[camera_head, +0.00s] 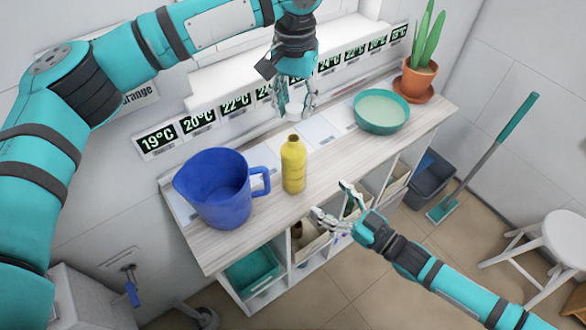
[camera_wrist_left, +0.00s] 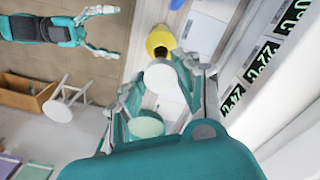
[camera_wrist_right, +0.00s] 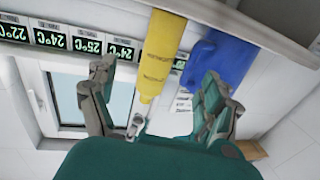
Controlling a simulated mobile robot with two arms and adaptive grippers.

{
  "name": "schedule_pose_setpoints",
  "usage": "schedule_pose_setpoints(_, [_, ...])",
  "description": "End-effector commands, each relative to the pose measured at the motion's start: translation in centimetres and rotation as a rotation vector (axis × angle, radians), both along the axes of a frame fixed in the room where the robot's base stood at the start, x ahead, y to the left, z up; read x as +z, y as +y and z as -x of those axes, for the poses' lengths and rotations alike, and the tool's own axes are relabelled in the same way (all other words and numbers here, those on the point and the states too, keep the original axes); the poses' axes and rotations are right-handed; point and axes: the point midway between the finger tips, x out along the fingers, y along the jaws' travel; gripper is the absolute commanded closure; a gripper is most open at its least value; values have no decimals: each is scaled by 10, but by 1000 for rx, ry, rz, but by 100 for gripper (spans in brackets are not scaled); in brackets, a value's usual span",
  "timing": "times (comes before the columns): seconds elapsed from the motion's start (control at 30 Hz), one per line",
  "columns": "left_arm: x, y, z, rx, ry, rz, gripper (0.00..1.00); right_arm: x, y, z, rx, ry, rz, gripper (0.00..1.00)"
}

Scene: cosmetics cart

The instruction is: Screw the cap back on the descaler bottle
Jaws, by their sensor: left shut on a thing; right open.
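The yellow descaler bottle (camera_head: 294,170) stands upright on the counter with its dark mouth uncovered. It also shows in the left wrist view (camera_wrist_left: 160,41) and, between the spread fingers, in the right wrist view (camera_wrist_right: 160,52). My left gripper (camera_head: 297,108) is shut on the white cap (camera_wrist_left: 160,77) and holds it above and behind the bottle, apart from it. My right gripper (camera_head: 333,203) is open and empty in front of the counter edge, right of the bottle and not touching it.
A blue jug (camera_head: 221,198) stands close left of the bottle. A teal bowl (camera_head: 381,112) and a potted plant (camera_head: 418,80) stand to the right. Temperature displays (camera_head: 236,104) line the back. Cubbies with bins (camera_head: 252,271) lie below the counter (camera_head: 335,155).

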Motion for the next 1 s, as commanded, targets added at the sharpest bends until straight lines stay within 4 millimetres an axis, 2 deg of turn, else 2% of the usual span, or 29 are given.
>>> schedule_pose_setpoints(0.17, [0, 0, 0, 1, 0, 0, 80, 1, 10, -11, -1, -3, -2, 17])
schedule_pose_setpoints(0.6, [0, 0, 0, 1, 0, 0, 80, 1, 70, -64, 0, -2, -1, 17])
schedule_pose_setpoints(0.8, [0, 0, 0, 1, 0, 0, 80, 0, 84, -78, -1, -1, 0, 17])
schedule_pose_setpoints(1.0, [0, 0, 0, 1, 0, 0, 80, 0, 88, -81, -1, 0, 1, 17])
